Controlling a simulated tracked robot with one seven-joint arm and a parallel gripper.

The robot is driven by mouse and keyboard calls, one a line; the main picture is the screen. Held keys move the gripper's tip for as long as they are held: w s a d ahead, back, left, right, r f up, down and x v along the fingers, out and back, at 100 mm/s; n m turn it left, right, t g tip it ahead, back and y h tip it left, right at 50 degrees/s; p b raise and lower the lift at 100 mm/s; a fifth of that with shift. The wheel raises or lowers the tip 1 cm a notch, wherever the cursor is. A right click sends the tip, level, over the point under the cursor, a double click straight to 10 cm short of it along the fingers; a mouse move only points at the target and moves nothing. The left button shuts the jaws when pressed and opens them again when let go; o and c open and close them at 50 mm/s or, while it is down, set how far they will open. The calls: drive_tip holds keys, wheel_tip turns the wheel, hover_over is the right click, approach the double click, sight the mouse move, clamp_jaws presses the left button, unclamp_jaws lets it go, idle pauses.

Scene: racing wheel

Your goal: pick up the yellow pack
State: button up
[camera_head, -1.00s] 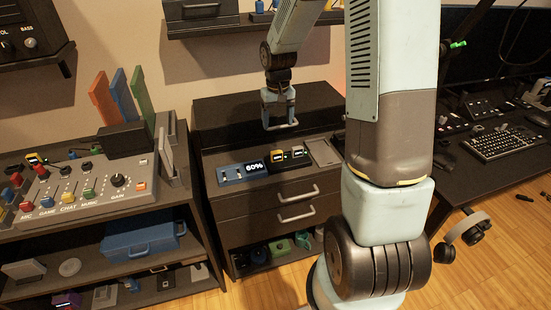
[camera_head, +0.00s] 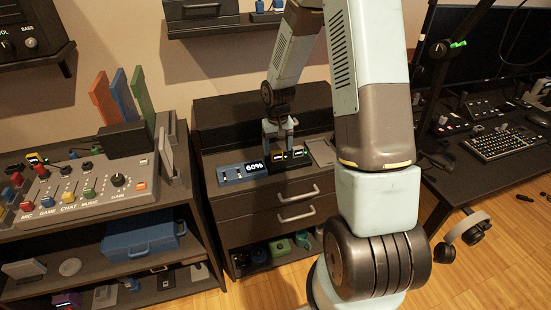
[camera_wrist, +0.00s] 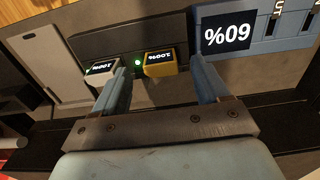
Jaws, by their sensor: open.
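The yellow pack (camera_wrist: 160,64) is a small block with a dark display reading 100%, seated in a dark dock beside a green light. In the wrist view it lies between and beyond the two fingertips of my gripper (camera_wrist: 158,72), which is open and empty. In the head view my gripper (camera_head: 279,140) hangs low over the cabinet top, at the dock. The yellow pack (camera_head: 280,154) is partly hidden there by the gripper.
A white-grey pack (camera_wrist: 102,70) with the same display sits close beside the yellow one. A blue unit showing 60% (camera_head: 243,171) stands on the other side. A grey flat plate (camera_head: 321,151) lies to the right. The cabinet's raised back (camera_head: 225,110) stands behind.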

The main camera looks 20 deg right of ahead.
sight(278, 153)
drive_tip(key=shift+f, duration=1.75)
drive_tip(key=c, duration=1.1)
drive_tip(key=shift+r, duration=0.15)
